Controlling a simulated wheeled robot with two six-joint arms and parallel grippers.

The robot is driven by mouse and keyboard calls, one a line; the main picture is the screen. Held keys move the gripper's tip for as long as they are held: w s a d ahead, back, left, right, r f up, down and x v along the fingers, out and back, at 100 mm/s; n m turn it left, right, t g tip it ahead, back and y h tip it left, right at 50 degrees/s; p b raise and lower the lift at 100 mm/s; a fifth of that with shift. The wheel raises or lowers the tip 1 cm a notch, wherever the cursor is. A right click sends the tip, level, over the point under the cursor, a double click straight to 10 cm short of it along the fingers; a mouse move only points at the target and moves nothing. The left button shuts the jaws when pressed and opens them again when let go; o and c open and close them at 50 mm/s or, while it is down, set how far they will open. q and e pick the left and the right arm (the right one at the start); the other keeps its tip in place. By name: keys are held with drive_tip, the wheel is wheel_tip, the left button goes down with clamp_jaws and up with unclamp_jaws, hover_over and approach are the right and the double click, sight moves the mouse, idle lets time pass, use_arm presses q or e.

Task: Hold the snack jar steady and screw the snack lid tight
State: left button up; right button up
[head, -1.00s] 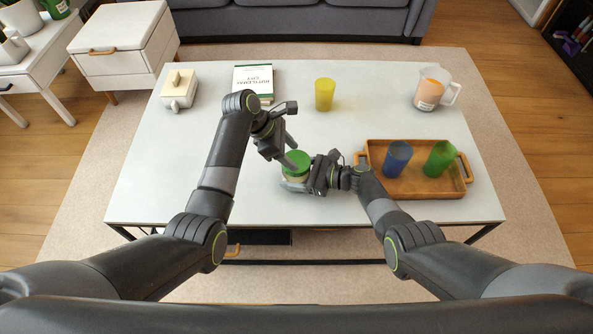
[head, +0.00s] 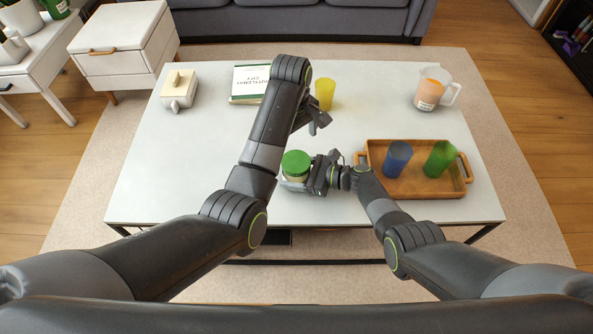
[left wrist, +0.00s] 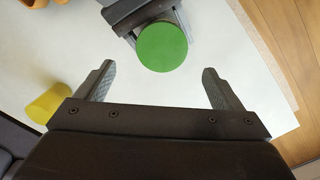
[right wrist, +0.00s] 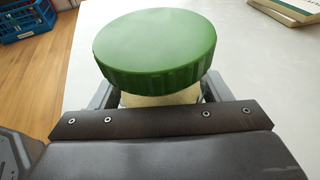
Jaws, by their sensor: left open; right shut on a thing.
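The snack jar (right wrist: 160,98) is pale and stands upright on the table, mostly hidden by my right gripper. The snack lid (head: 296,163) is round, green and ribbed, and sits on top of the jar. It also shows in the left wrist view (left wrist: 162,47) and fills much of the right wrist view (right wrist: 156,48). How tightly it is seated I cannot tell. My right gripper (head: 298,181) is shut on the jar below the lid. My left gripper (left wrist: 156,82) is open and empty, above and apart from the lid, which lies beyond its fingertips.
A yellow cup (head: 325,94) stands behind my left gripper. A wooden tray (head: 422,190) with a blue cup (head: 397,158) and a green cup (head: 440,158) is at right. A pitcher (head: 431,90), book (head: 251,80) and butter-dish-like box (head: 179,90) stand farther back. The table's left side is clear.

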sight(296, 161)
use_arm(q)
drive_tip(key=shift+m+y, duration=0.3)
drive_tip(key=shift+m, duration=0.1)
drive_tip(key=shift+f, duration=4.2)
